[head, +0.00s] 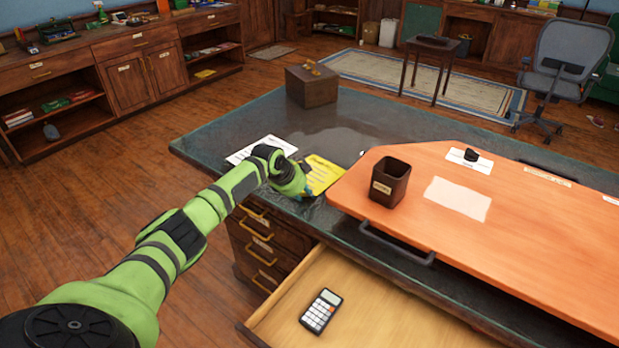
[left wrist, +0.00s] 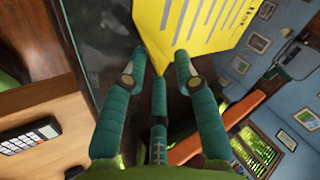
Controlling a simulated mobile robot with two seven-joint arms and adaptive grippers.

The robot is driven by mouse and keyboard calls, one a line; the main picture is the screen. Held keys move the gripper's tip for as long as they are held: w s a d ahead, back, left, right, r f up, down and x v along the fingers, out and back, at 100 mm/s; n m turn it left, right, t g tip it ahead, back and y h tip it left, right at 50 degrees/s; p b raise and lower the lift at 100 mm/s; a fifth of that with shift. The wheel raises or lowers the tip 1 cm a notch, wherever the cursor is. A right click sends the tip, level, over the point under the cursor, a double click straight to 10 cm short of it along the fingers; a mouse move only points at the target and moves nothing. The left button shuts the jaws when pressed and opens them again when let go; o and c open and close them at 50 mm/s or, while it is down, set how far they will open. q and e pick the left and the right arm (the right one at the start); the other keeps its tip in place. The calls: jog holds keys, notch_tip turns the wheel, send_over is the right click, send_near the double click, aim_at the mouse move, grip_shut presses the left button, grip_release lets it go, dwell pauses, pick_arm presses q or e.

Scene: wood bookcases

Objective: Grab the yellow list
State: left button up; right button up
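The yellow list (head: 322,175) is a yellow sheet with printed lines near the front edge of the dark glass-topped desk (head: 215,143). My left gripper (head: 303,180) is at its left side in the head view, and the arm hides part of the sheet. In the left wrist view the yellow list (left wrist: 195,28) is just beyond the green fingers (left wrist: 159,68). Its near corner points into the gap between them. The fingers look spread, with no clear grip on the sheet. My right gripper is not in view.
A white sheet (head: 262,148) lies left of the list. An orange board (head: 530,225) with a dark pen cup (head: 389,182) covers the desk's right side. A wooden box (head: 311,87) stands behind. An open drawer (head: 375,318) below holds a calculator (head: 321,311).

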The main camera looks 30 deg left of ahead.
pick_arm(q)
grip_shut()
